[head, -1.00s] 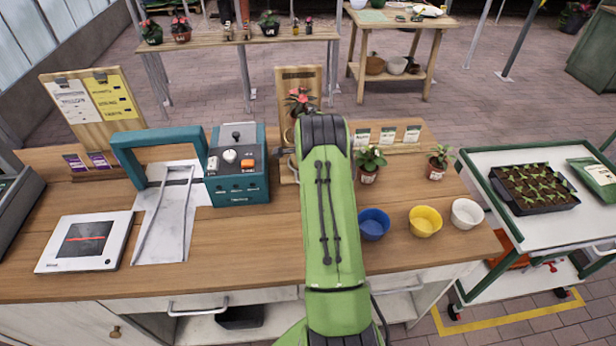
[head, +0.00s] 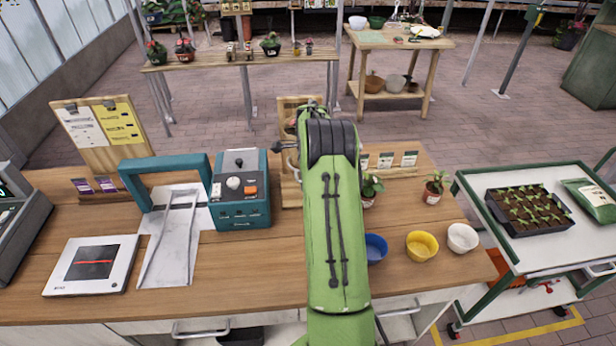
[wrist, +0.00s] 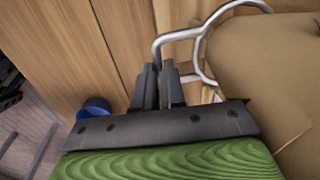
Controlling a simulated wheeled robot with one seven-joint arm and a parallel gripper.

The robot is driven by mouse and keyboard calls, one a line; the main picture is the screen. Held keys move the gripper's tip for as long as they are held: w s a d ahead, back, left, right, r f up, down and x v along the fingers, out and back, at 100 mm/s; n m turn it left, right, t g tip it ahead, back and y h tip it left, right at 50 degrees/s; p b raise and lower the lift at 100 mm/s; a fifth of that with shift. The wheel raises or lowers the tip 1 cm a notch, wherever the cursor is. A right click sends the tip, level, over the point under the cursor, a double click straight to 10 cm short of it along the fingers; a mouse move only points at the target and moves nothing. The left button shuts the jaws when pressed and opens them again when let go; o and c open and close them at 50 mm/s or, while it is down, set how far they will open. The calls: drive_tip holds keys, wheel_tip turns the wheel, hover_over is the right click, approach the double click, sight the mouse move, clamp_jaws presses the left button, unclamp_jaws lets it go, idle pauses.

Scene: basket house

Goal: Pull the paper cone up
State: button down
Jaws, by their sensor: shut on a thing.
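The paper cone (wrist: 275,85) is a large plain brown surface on the right of the wrist view, beside my gripper. A bent metal wire piece (wrist: 199,62) with a loop runs along its left edge. My gripper (wrist: 160,72) has its two dark fingers close together, and the wire's bent end comes down between the fingertips. My gripper looks shut on this wire, not on the brown paper. In the head view my green arm hides the gripper and the cone. A wooden upright board (head: 287,104) shows just behind the arm.
The wooden bench (head: 75,205) holds a teal device (head: 240,212), a white screen unit (head: 60,278) and a metal chute (head: 170,245) left of my arm. Blue (head: 375,248), yellow (head: 421,246) and white (head: 462,238) bowls and potted plants stand to the right.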

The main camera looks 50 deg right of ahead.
drive_tip(key=shift+d+r, duration=0.2)
drive_tip(key=shift+r, duration=0.1)
drive_tip(key=c, duration=1.2)
unclamp_jaws()
drive_tip(key=shift+s, duration=0.15)
drive_tip(key=shift+a, duration=0.1)
wheel_tip(320, 180, up, 15)
drive_tip(key=s+a, duration=0.1)
drive_tip(key=s, duration=0.1)
drive_tip(key=shift+a+r, duration=0.2)
drive_tip(key=shift+a, duration=0.15)
